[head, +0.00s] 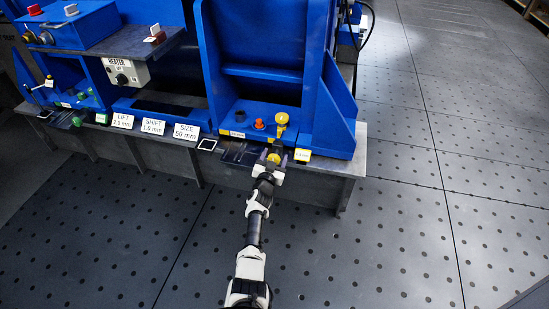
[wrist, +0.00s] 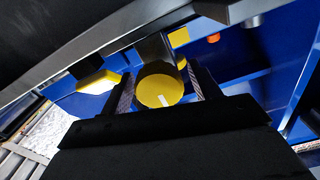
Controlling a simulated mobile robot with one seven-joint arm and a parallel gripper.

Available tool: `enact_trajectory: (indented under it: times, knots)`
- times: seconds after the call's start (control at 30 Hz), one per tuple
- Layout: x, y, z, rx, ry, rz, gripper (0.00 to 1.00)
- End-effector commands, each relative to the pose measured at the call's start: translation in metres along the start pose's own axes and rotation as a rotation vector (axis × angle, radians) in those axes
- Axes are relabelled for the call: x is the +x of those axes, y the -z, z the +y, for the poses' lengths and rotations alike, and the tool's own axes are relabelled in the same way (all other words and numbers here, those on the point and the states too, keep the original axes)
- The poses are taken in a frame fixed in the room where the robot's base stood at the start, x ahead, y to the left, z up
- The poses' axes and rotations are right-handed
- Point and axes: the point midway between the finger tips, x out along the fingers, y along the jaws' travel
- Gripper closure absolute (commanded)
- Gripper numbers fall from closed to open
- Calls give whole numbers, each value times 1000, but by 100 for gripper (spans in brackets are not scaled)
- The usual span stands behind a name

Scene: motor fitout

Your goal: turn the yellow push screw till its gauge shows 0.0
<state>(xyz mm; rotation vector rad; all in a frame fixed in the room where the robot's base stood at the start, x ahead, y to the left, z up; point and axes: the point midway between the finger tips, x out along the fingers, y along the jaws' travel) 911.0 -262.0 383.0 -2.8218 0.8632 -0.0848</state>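The yellow push screw shows as a round yellow knob (wrist: 157,92) with a white mark on its face in the wrist view. In the head view the yellow knob (head: 274,158) sits at the front edge of the blue machine. My gripper (head: 273,157) has one finger on each side of the knob, with a narrow gap visible on both sides. The gripper (wrist: 162,90) is open around it.
A second yellow knob (head: 281,118) and an orange knob (head: 259,125) stand behind on the blue frame. White cards (head: 154,127) reading LIFT, SHIFT and SIZE line the bench edge to the left. The floor (head: 400,235) at the right is clear.

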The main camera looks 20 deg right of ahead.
Motion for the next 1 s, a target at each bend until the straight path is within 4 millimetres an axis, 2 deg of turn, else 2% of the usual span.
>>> enact_trajectory:
  times: [0.27,0.43,1.0]
  knots:
    - [0,1,0,-1,0,1,35]
    - [0,15,-4,1,1,2,35]
    - [0,135,-29,1,1,2,35]
